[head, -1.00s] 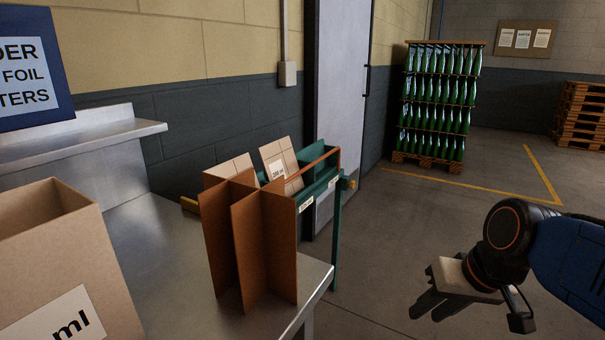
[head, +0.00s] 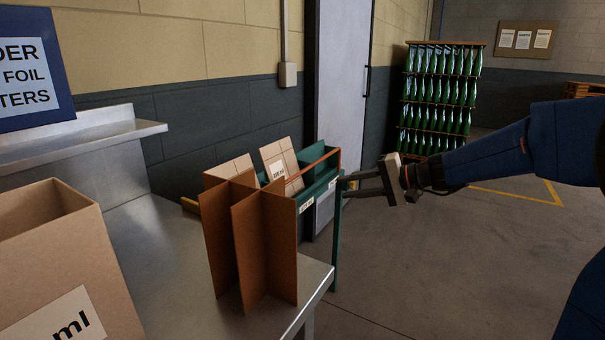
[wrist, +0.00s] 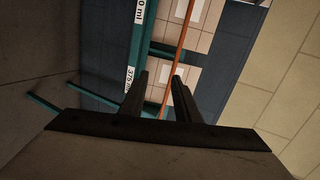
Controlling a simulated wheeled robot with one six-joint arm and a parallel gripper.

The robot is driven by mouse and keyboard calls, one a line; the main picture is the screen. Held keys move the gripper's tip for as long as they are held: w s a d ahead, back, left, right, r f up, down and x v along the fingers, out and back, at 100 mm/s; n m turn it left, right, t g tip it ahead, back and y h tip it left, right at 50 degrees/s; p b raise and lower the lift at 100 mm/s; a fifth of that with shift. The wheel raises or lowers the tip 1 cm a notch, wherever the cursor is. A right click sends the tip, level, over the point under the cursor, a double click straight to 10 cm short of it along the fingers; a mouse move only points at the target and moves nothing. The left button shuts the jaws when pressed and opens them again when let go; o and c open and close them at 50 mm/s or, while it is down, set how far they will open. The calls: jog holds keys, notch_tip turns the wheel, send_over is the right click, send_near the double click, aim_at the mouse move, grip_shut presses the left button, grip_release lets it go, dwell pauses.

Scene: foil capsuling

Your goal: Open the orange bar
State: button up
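The orange bar (head: 318,163) runs along the upper edge of a green rack (head: 322,190) at the end of the metal table. In the wrist view the orange bar (wrist: 182,48) is a thin line passing between my fingertips in the picture; I cannot tell how far beyond them it lies. My gripper (head: 347,185) is at the right end of the rack, a little below the bar's right end, pointing left. In the wrist view its two fingers (wrist: 160,82) are apart with nothing held.
Cardboard dividers (head: 250,240) stand on the metal table (head: 175,265) in front of the rack, which holds cartons (head: 277,165). An open cardboard box (head: 60,260) is at left. A grey door (head: 338,80) is behind. Floor to the right is clear.

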aim_at(304, 172)
jog(key=w+m+t+y, duration=0.1)
jog(key=w+t, duration=0.1)
jog(key=w, duration=0.6)
jog(key=x, duration=1)
jog(key=r+x, duration=0.1)
jog(key=x, duration=0.5)
jog(key=shift+w+a+f, duration=0.1)
jog(key=shift+w+a, duration=0.05)
grip_shut()
